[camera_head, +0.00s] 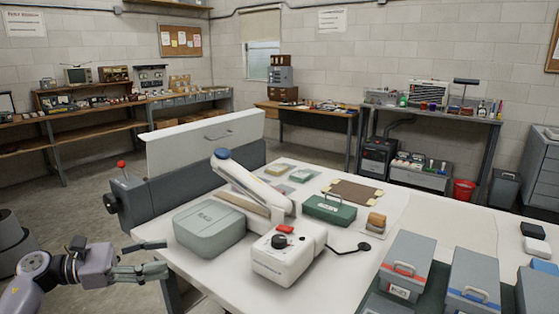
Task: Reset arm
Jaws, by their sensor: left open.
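My left gripper (160,258) is at the lower left, beside the left front edge of the white table (335,268). Its fingers are apart, with nothing seen between them. It points right, toward the grey-green case (210,228) on the table, and looks apart from it. My right gripper is not in this view. A white machine (290,258) with a black knob and red button stands at the table's middle. Its long white arm (247,183) with a blue cap is tilted up toward the left.
A grey unit (170,198) with a white panel and red-tipped lever stands along the table's left side. A green case (328,208), a brown mat (353,192) and grey boxes (408,262) lie on the table. Open floor (75,205) shows at left, before the shelves.

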